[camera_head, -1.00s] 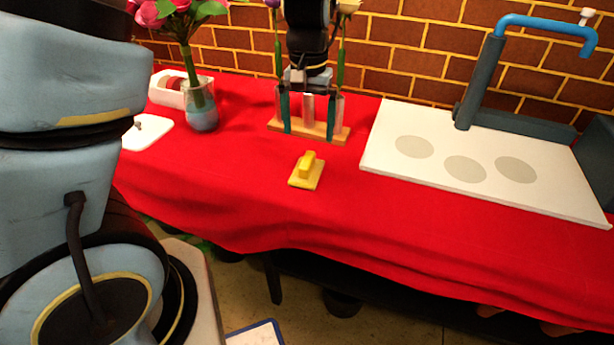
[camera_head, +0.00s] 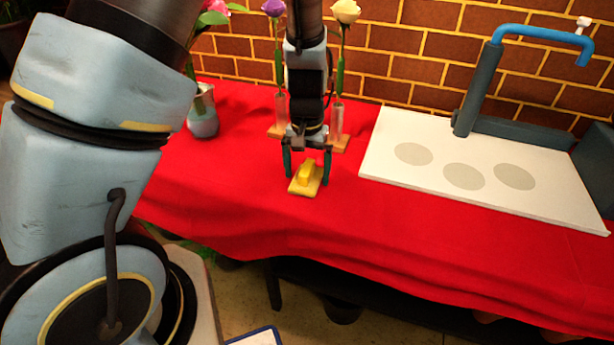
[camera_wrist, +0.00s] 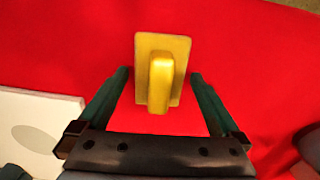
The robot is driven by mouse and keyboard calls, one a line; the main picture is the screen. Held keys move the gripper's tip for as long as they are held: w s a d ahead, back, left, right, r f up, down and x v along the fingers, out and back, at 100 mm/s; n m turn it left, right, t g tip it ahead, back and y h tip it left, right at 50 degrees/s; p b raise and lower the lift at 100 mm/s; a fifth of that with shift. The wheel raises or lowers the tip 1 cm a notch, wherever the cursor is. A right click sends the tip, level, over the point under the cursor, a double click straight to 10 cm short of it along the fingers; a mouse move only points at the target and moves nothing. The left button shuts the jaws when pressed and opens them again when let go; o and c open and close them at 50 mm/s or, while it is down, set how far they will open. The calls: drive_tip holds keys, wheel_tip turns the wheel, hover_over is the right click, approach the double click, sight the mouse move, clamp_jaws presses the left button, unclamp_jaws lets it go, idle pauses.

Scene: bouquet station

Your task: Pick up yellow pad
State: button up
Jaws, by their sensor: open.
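The yellow pad (camera_head: 306,181) lies on the red tablecloth near the table's front edge. It is a flat plate with a raised block-shaped handle on top. My gripper (camera_head: 307,177) is open above and around the pad, pointing down, with one finger on each side. In the wrist view, the pad (camera_wrist: 163,70) lies between and beyond the two green fingertips (camera_wrist: 160,74), with red cloth showing on both sides. The fingers do not touch it there.
A white board (camera_head: 400,178) with several grey discs and a blue-armed fixture (camera_head: 545,24) stand at the right. A wooden flower stand (camera_head: 340,144) is behind my gripper, partly hidden. A flower vase (camera_head: 203,120) is at the left. Cloth around the pad is clear.

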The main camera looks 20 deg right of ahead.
sight(307, 167)
drive_tip(key=c, duration=1.2)
wheel_tip(307, 167, up, 10)
drive_tip(key=shift+r, duration=0.1)
